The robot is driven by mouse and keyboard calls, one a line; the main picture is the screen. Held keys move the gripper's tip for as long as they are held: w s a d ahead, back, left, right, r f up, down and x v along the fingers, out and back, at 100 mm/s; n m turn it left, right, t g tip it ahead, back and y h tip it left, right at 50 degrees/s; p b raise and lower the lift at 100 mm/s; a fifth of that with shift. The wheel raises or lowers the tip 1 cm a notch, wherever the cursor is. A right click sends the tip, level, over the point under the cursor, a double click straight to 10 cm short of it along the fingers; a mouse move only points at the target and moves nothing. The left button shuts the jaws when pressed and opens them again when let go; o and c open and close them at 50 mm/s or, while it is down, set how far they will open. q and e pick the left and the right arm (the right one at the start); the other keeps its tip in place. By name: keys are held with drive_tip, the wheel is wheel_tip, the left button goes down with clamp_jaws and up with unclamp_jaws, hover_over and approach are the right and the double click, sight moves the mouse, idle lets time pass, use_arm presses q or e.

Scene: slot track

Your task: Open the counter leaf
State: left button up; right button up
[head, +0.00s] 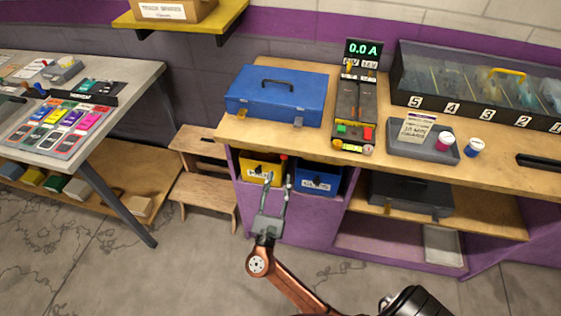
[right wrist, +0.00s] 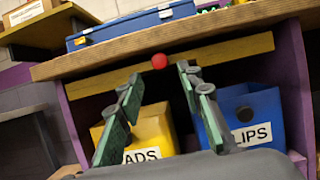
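The wooden counter top (head: 400,175) lies flat over a purple cabinet; I cannot tell which part of it is the leaf. A red knob (head: 284,157) sits under its front edge. In the right wrist view, the red knob (right wrist: 160,62) is in front of a yellow wooden bar (right wrist: 220,50) below the counter edge (right wrist: 200,30). My right gripper (head: 278,180) is open and empty, pointing at the knob from below and in front. In the right wrist view, the knob shows between and just past the fingertips (right wrist: 157,82); contact cannot be told. My left gripper is out of view.
A blue toolbox (head: 275,95), a power supply (head: 353,110), a grey tray (head: 410,145) and a clear-lidded case (head: 480,85) stand on the counter. Yellow (head: 258,172) and blue (head: 316,180) bins sit beneath. A wooden step (head: 203,190) stands left, beside a workbench (head: 120,78).

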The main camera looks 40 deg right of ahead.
sight(284, 157)
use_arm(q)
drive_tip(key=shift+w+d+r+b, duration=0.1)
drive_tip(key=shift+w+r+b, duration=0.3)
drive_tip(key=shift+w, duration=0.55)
use_arm(e)
drive_tip(key=x, duration=0.7)
drive_tip(key=shift+w+d+r, duration=0.1)
drive_tip(key=shift+w+r, duration=0.05)
drive_tip(key=shift+c, duration=0.4)
clamp_jaws()
